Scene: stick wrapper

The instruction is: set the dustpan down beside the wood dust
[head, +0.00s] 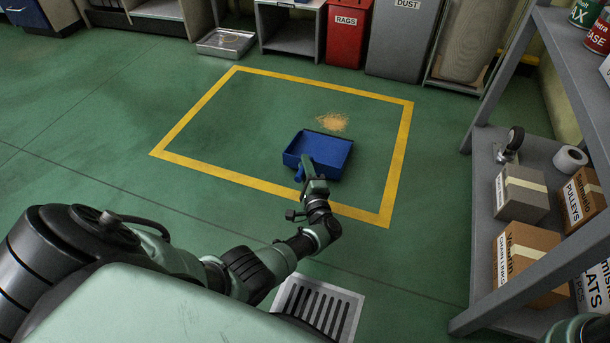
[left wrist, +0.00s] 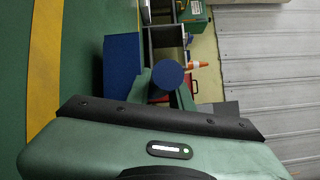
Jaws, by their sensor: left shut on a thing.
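The blue dustpan (head: 330,150) is inside the yellow floor outline, just in front of the wood dust (head: 332,122), with a narrow strip of green floor showing between them. Its open tray faces up; I cannot tell whether its underside touches the floor. My left gripper (head: 308,172) is shut on the dustpan's handle, on the near left side of the tray. In the left wrist view the round handle end (left wrist: 168,75) sits between the fingers, and the pan's blue side (left wrist: 122,68) shows beyond.
Yellow tape (head: 280,190) outlines a clear green floor area. A floor grate (head: 318,307) lies near me. A grey shelf (head: 480,170) with boxes stands at the right. A red rags bin (head: 346,35), a grey dust bin (head: 402,42) and a metal tray (head: 226,43) are at the back.

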